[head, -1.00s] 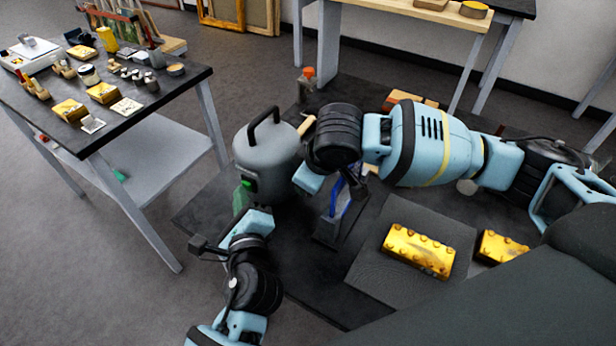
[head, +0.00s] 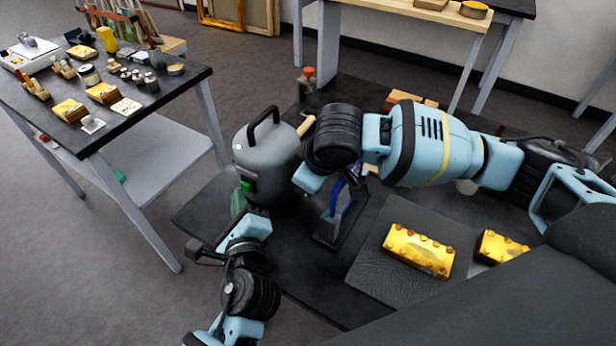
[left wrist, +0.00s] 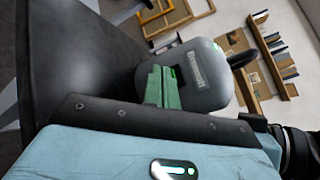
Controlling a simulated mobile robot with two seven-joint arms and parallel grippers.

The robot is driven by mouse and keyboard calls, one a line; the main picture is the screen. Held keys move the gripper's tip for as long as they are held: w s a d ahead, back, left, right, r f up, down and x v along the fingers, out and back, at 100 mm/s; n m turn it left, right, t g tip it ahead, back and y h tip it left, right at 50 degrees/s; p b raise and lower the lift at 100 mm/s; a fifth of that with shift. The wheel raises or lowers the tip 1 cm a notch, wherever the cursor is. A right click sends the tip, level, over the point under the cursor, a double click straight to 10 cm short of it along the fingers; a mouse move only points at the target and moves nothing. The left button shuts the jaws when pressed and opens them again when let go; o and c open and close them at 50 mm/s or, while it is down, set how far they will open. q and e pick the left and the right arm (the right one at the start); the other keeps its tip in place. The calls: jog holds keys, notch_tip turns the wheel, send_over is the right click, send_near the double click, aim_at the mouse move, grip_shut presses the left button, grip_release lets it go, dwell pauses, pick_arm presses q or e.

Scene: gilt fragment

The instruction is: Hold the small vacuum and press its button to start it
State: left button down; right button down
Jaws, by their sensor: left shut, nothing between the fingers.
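The small vacuum (head: 268,155) is a grey rounded canister with a black top handle. It stands upright on the black tabletop. Its green button (head: 246,186) is low on its front left; the vacuum also shows in the left wrist view (left wrist: 205,75). My left gripper (head: 238,203), with green fingers, is shut and empty just below and in front of the button. In the left wrist view its fingers (left wrist: 163,87) point at the vacuum's front; I cannot tell whether they touch it. My right gripper (head: 308,180) is at the vacuum's right side, its fingers hidden.
A blue tool on a dark stand (head: 335,215) stands right of the vacuum. A gilt block (head: 418,250) lies on a dark mat (head: 375,268), with another gilt block (head: 499,247) further right. A side table (head: 140,120) with small items stands at left.

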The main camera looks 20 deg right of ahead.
jog(key=shift+r, duration=0.1)
pick_arm(q)
jog(key=shift+s+a, duration=1)
jog(key=shift+a, duration=0.2)
jog(key=shift+s+a, duration=0.95)
jog(key=shift+a, duration=0.2)
pick_arm(e)
jog(key=c, duration=1)
grip_release()
jog(key=shift+o, duration=0.2)
jog(key=v, duration=1.2)
